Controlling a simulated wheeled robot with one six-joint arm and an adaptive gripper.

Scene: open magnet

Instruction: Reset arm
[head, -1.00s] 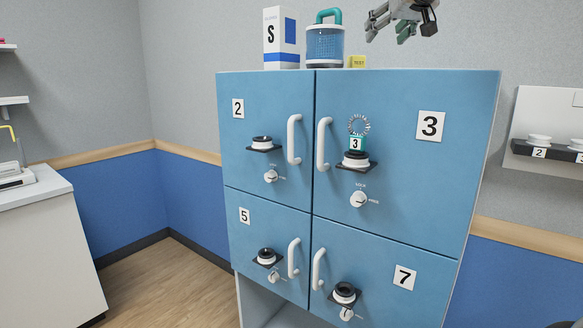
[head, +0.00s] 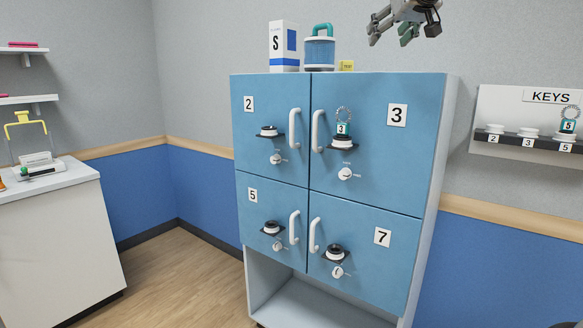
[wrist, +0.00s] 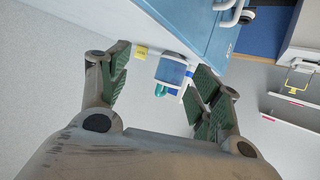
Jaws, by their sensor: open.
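My gripper (head: 405,28) is open and empty at the top of the head view, above and in front of the blue cabinet (head: 365,165). In the wrist view my gripper (wrist: 160,92) shows its two green-padded fingers spread wide, with nothing between them close by. The cabinet has doors numbered 2, 3, 5 and 7, all shut.
A white box marked S (head: 284,47), a blue container with a green handle (head: 319,50) and a small yellow block (head: 347,66) stand on the cabinet. A KEYS rack (head: 525,139) is on the right wall. A white counter (head: 50,240) stands left. Floor between is clear.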

